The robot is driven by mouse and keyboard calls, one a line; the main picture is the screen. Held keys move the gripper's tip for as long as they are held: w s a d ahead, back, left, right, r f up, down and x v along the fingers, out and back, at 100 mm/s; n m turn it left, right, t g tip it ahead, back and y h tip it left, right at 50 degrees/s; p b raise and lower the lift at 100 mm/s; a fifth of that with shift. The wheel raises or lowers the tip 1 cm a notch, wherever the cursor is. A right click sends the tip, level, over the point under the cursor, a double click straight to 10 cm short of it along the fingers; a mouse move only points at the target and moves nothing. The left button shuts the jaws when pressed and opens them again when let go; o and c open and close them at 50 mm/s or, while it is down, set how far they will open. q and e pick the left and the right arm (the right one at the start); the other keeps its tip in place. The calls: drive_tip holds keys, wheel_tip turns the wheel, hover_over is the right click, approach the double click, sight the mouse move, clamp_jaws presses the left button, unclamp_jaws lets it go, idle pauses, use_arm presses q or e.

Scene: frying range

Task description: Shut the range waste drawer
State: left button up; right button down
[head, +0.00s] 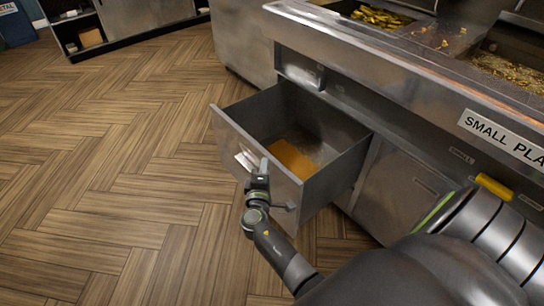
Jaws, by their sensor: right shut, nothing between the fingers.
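The waste drawer (334,181) is a grey metal drawer pulled well out of the front of the range (392,184). A flat orange-brown piece (293,158) lies on its floor. My right gripper (264,164) is shut and empty at the outer side of the drawer's front panel (228,137). Its fingertips are close to the panel near a pale label or handle (246,160); whether they touch it I cannot tell. My left gripper is not in view.
The range top holds fried food in wells (376,17). A "SMALL PLA..." sign (508,137) and a yellow handle (494,187) are on the range front at right. Open wooden floor (110,170) lies to the left. A low shelf unit (78,34) stands at the back left.

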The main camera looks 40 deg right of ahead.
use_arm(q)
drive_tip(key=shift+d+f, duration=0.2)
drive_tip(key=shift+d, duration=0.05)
use_arm(e)
drive_tip(key=shift+w+d, duration=0.1)
drive_tip(key=shift+d, duration=0.05)
